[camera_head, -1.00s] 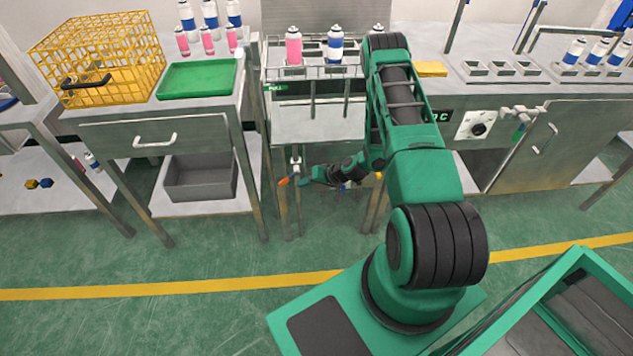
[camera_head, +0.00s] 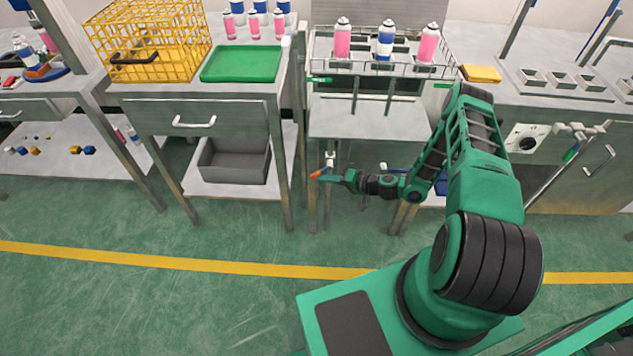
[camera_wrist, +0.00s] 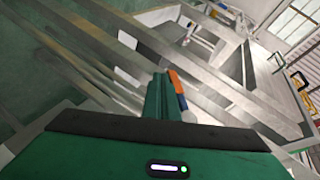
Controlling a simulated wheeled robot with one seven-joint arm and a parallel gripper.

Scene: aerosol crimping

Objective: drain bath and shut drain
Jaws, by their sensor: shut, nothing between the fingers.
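The bath is the steel tank (camera_head: 350,118) in the middle, with a wire rack (camera_head: 460,62) of pink and blue aerosol cans at its top. A drain valve (camera_head: 330,158) sits on a pipe below it, at the left legs. Its orange handle (camera_head: 317,173) points down to the left. My gripper (camera_head: 328,176) is shut and empty, right beside this handle. In the wrist view the green fingers (camera_wrist: 162,98) are together, and the orange handle (camera_wrist: 177,85) lies just to their right. I cannot tell whether they touch. The water level is not visible.
Left of the bath, a bench carries a yellow wire basket (camera_head: 150,40) and a green tray (camera_head: 240,64), with a grey bin (camera_head: 233,160) on its lower shelf. Steel bath legs stand close around my gripper. The green floor in front is clear.

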